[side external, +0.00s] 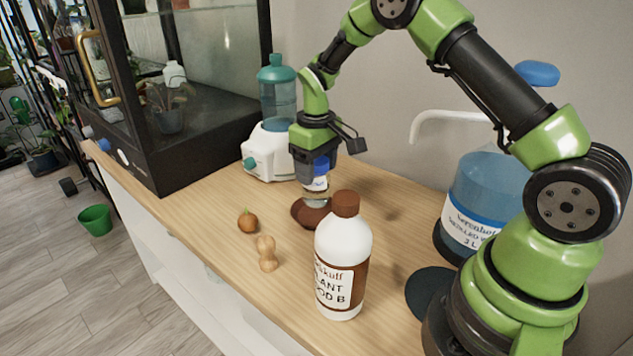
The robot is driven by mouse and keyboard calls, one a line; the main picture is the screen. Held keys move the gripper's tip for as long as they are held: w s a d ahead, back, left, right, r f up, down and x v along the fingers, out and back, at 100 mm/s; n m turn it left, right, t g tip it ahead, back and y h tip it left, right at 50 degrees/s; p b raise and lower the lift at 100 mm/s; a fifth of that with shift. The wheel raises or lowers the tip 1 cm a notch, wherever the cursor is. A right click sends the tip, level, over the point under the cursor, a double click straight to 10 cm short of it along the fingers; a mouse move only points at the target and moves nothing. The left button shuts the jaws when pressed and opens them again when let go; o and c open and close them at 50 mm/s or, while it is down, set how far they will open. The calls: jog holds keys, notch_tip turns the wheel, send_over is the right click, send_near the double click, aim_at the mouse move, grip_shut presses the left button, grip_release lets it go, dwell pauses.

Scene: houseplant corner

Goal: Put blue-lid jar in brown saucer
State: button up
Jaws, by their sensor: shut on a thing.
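The blue-lid jar (316,184) is upright, with a blue lid and a pale label. My gripper (318,163) points down and is shut on the jar near its lid. The brown saucer (302,215) lies on the wooden top directly below the jar. The jar's lower end overlaps the saucer in the picture. I cannot tell whether it touches the saucer or hangs just above it. The white bottle's brown cap hides part of the saucer's right side.
A white bottle with a brown cap (341,255) stands close in front of the saucer. An onion-like bulb (248,221) and a wooden peg-shaped thing (267,254) lie left. Behind stands a white-and-teal dispenser (272,150). A large blue water jug (483,200) stands right.

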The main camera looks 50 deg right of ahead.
jog(key=shift+f, duration=1.6)
jog(key=shift+f, duration=0.15)
jog(key=o, duration=1)
notch_tip(320, 180, up, 12)
notch_tip(320, 180, up, 8)
jog(key=m+t, duration=0.1)
jog(key=t, duration=0.1)
send_over(317, 181)
jog(key=s+a, duration=0.2)
jog(key=s, duration=0.1)
jog(key=s+a+r+m+t, duration=0.1)
jog(key=s+a, duration=0.1)
jog(key=s, duration=0.4)
jog(key=s+a+r+m+t+y, duration=0.1)
jog(key=s+a+r+t, duration=0.1)
jog(key=s, duration=0.4)
jog(key=s+a+r+m+t+y, duration=0.1)
jog(key=s+a+t, duration=0.1)
jog(key=s, duration=0.4)
jog(key=shift+a+r, duration=0.1)
jog(key=shift+r, duration=0.2)
